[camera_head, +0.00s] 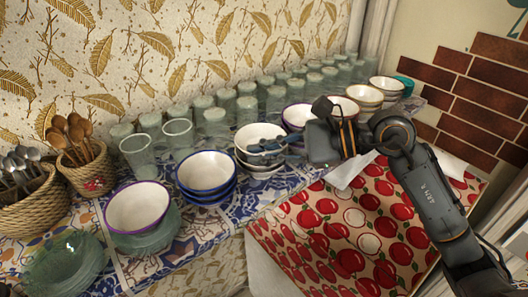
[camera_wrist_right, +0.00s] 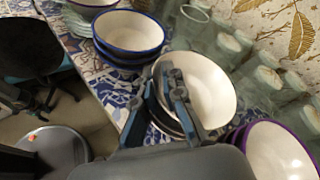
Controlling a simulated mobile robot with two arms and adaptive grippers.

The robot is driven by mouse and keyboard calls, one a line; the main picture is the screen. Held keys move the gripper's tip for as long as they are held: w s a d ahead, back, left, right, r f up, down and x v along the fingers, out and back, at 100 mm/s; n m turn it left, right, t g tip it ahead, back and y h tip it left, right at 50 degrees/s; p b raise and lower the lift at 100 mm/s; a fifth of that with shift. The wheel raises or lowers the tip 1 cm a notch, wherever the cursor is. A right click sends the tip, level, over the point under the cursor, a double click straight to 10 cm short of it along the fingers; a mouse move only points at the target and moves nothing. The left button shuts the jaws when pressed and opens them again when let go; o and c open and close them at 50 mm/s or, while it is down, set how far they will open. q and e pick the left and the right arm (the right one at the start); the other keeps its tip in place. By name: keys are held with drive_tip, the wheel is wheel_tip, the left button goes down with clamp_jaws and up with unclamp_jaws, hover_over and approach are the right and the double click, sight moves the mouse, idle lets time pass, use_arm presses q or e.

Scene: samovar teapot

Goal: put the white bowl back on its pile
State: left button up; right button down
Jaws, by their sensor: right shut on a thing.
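The white bowl (camera_head: 258,132) is at the top of a small pile of white bowls (camera_head: 262,167) in the middle of the table. My right gripper (camera_head: 266,147) reaches in from the right and is shut on its near rim. In the right wrist view the bowl (camera_wrist_right: 210,88) is tilted, with the fingers (camera_wrist_right: 156,90) at its rim. Lower bowls show beneath it at the left. Whether the held bowl touches the pile is hard to tell. My left gripper is not in view.
Blue-rimmed bowls (camera_head: 207,172) stand left of the pile, and purple-rimmed bowls (camera_head: 297,115) are close on its right. Several glasses (camera_head: 215,122) stand behind. A box with an apple-pattern cover (camera_head: 345,230) is in front at right, under my arm.

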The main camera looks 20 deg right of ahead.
drive_tip(key=shift+s+f, duration=0.15)
drive_tip(key=shift+f, duration=0.1)
drive_tip(key=c, duration=1.4)
unclamp_jaws()
drive_tip(key=shift+a, duration=0.2)
drive_tip(key=v, duration=1.2)
drive_tip(key=shift+r, duration=0.1)
